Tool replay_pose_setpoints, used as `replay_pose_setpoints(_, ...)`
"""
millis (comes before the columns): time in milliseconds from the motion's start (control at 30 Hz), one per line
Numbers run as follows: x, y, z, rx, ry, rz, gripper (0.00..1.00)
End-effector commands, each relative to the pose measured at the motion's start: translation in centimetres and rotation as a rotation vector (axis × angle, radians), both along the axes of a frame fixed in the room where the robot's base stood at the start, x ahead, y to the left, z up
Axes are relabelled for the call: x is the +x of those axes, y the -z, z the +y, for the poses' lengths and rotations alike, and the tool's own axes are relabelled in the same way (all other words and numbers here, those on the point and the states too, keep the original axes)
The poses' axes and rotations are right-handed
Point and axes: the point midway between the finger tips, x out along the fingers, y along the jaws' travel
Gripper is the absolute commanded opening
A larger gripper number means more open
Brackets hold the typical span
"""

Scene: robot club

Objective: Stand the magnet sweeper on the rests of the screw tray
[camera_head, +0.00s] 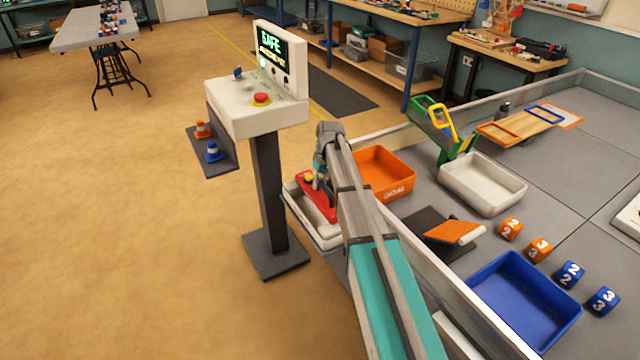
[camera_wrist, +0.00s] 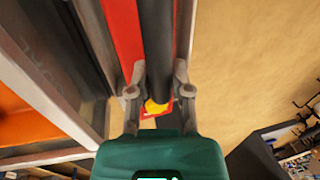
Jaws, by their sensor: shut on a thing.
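The magnet sweeper (camera_head: 321,201) is a red bar with a dark handle and a yellow knob. It also shows in the wrist view as a red bar (camera_wrist: 122,32) with the black handle (camera_wrist: 157,40) running down its middle. My gripper (camera_wrist: 158,82) is shut on the handle, one finger at each side. The pale screw tray (camera_head: 327,234) is outside the arena wall in the head view, and the sweeper appears over or within it. My arm covers part of both. The rests are hidden, and I cannot tell whether the sweeper touches them.
The safety post (camera_head: 268,190) stands close left of the tray. The arena wall (camera_head: 440,275) runs along its right, with an orange bin (camera_head: 385,172) just inside. A white bin (camera_head: 482,185) and blue bin (camera_head: 525,300) stand farther right. Floor at the left is open.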

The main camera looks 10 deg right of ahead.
Motion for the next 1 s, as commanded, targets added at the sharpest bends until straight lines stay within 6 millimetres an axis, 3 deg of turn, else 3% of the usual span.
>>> replay_pose_setpoints(100, 0.02, 0.2, -0.03, 0.0, 0.0, -0.001, 0.0)
replay_pose_setpoints(133, 0.02, 0.16, -0.03, 0.0, 0.0, -0.001, 0.3)
replay_pose_setpoints(333, 0.01, 0.13, -0.05, -0.001, 0.0, 0.0, 0.67)
replay_pose_setpoints(1000, -0.01, -0.67, -0.15, -0.001, 0.002, 0.0, 0.67)
